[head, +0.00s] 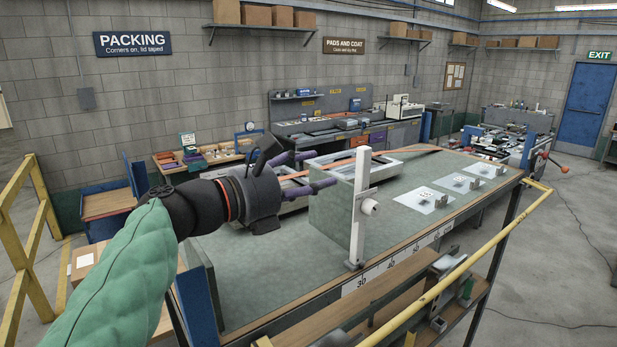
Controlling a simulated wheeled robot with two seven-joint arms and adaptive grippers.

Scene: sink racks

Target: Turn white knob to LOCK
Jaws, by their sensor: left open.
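The white knob (370,206) is a small round knob on the right side of a white upright post (358,225) that stands at the front edge of the green-topped bench. No LOCK marking can be read in this view. My left gripper (325,169), with dark body and purple fingers, reaches in from the left. Its fingers are spread apart and point right, toward the upper part of the post. My right gripper is not in view.
The bench (265,285) carries a green block (330,213) beside the post, a pale frame (395,159) behind, and white cards with small metal parts (424,198) to the right. A yellow rail (470,262) runs along the front. Bare bench top lies left of the post.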

